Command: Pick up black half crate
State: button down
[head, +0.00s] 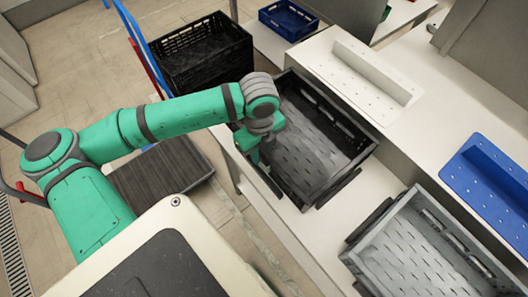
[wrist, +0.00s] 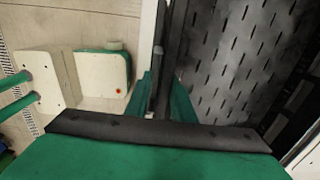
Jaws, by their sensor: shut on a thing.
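The black half crate (head: 312,150) is an open, shallow crate with a slotted floor. It sits empty on the white conveyor surface in the middle of the head view. In the wrist view its slotted floor (wrist: 225,70) fills the upper right. My gripper (head: 257,153) is at the crate's left wall, and the arm reaches in from the left. In the wrist view my gripper (wrist: 162,95) is shut on the crate's wall, with a finger on each side. The fingertips are partly hidden by the wrist in the head view.
A grey crate (head: 375,255) stands near the front right. A white perforated bracket (head: 372,72) and a blue one (head: 495,185) lie beyond. A larger black crate (head: 200,60) stands at the back left, with a small blue crate (head: 288,18) behind. A dark ribbed platform (head: 165,178) lies lower left.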

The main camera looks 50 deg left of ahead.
jog(key=s+a+r, duration=0.1)
jog(key=s+r, duration=1)
jog(key=s, duration=0.3)
jog(key=shift+a, duration=0.4)
